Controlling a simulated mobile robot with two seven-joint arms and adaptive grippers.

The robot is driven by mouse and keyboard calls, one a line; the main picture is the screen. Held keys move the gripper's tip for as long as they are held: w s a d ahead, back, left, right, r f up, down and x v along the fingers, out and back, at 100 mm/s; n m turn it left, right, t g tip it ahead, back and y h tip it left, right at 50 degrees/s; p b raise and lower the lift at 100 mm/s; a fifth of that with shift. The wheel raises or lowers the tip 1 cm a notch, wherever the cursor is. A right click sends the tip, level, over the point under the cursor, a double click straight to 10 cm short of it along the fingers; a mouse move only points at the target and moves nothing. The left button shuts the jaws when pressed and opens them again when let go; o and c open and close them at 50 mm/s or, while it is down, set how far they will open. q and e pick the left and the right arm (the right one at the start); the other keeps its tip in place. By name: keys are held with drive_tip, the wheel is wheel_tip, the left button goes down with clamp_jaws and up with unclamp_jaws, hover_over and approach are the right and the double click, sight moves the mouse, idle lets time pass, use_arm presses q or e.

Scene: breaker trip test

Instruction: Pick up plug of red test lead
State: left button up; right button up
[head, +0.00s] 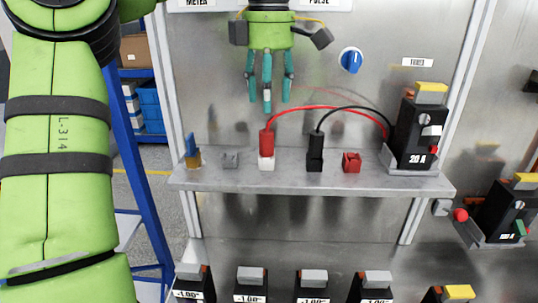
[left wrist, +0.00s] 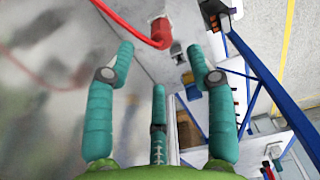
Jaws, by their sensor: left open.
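The red plug (head: 267,143) of the red test lead (head: 318,108) stands upright in a white socket (head: 266,163) on the grey shelf. The lead arcs right to the 20 A breaker (head: 417,135). My left gripper (head: 269,100), with teal fingers, is open and empty, pointing down just above the plug and apart from it. In the left wrist view the red plug (left wrist: 161,32) shows beyond and between the spread fingertips (left wrist: 160,60). My right gripper is not in view.
A black plug (head: 315,145) with a black lead stands right of the red one. A small red block (head: 351,162) and a grey block (head: 230,160) sit on the shelf (head: 290,180). A metal panel with a blue knob (head: 351,60) rises behind.

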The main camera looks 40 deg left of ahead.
sight(267, 131)
use_arm(q)
drive_tip(key=f, duration=0.2)
drive_tip(key=shift+s+a+f, duration=0.1)
drive_tip(key=shift+s+f, duration=0.2)
drive_tip(key=shift+s, duration=0.05)
wheel_tip(267, 131, down, 6)
drive_tip(key=shift+w+r+p, duration=0.15)
drive_tip(key=shift+p, duration=0.45)
clamp_jaws()
